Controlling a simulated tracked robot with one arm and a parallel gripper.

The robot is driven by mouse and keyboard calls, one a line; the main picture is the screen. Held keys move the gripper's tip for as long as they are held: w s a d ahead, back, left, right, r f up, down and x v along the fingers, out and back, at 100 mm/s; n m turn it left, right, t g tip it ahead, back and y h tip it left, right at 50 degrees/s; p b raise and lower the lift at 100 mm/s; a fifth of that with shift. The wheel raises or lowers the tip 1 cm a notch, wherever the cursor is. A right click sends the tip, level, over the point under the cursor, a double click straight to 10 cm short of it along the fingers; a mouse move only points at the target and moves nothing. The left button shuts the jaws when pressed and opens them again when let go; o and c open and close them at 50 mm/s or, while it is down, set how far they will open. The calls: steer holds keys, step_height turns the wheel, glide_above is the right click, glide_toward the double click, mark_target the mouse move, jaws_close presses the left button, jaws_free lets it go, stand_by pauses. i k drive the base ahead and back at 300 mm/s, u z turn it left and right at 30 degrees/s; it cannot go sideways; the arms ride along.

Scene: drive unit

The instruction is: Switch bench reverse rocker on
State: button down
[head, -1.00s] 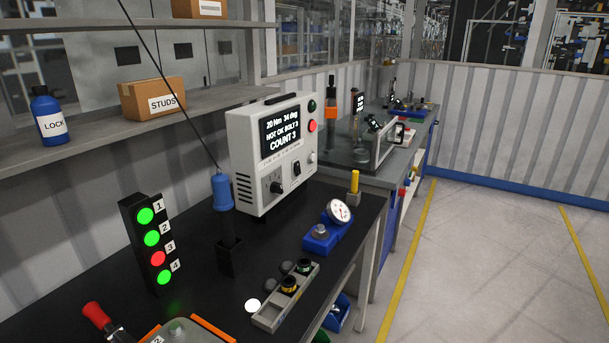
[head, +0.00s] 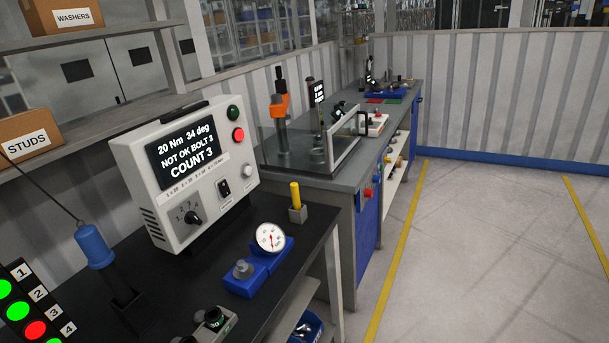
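A white controller box (head: 205,215) stands on the black bench, left of centre. Its screen (head: 185,152) reads "20 Nm 34 deg", "NOT OK BOLT 3", "COUNT 3". Which way the rocker is tipped is too small to tell. My gripper is not in view.
A blue-handled tool (head: 95,246) stands in a holder in front of the box's left side. A dial gauge (head: 270,238) on a blue block and a yellow pin (head: 295,196) are to the right. Lights (head: 36,329) are at lower left. The floor (head: 480,250) at right is clear.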

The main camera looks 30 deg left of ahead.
mark_target(223, 188)
steer(key=u, duration=0.05)
steer(key=i, duration=1.2)
steer(key=u, duration=0.75)
steer(key=i, duration=0.35)
steer(key=u, duration=0.3)
steer(key=k, duration=0.9)
steer(key=u, duration=0.15)
steer(key=i, duration=0.95)
steer(key=z, duration=0.05)
